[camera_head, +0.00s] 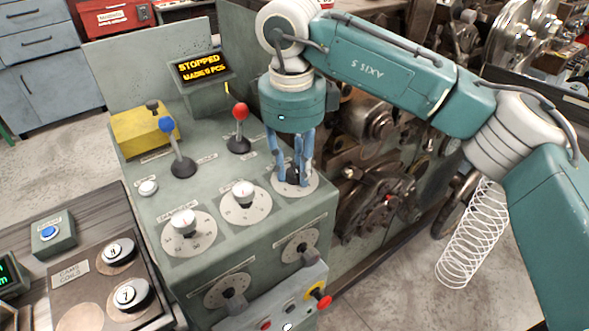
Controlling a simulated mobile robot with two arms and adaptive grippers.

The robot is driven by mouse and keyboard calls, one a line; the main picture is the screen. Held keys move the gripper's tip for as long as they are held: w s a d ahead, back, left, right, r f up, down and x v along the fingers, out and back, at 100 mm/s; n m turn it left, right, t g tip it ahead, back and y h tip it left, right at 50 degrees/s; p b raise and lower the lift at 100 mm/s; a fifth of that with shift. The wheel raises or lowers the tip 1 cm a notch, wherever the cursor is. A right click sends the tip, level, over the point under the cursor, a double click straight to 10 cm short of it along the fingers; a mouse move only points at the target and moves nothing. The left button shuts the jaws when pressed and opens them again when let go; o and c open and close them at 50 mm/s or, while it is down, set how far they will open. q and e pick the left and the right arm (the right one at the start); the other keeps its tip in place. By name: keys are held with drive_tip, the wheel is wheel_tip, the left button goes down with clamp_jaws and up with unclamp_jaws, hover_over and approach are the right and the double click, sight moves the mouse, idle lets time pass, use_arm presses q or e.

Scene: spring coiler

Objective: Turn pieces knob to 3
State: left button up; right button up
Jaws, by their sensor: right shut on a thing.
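My right gripper (295,178) reaches down from above onto the rightmost dial (308,188) in the upper row of the sloped grey-green panel. Its blue fingers are shut around the dark knob (293,174) at the middle of that dial. The fingers cover most of the knob and its pointer, so its setting cannot be read. I cannot read the dial's label, so I cannot tell by name whether it is the pieces knob. My left gripper is out of view.
Two white-knobbed dials (183,222) (243,194) lie to the left. A red-topped lever (240,112) and blue-topped lever (167,125) stand behind. The display (201,68) reads "STOPPED". More dials (301,252) sit below; a spring (470,238) hangs at right.

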sight(294, 170)
drive_tip(key=shift+w+r+m, duration=0.1)
drive_tip(key=shift+r+m, duration=0.05)
drive_tip(key=shift+m, duration=0.15)
drive_tip(key=o, duration=1.1)
drive_tip(key=shift+c, duration=0.2)
drive_tip(key=shift+o, duration=0.4)
wheel_tip(294, 170, up, 12)
drive_tip(key=shift+s, duration=0.45)
drive_tip(key=shift+a, duration=0.1)
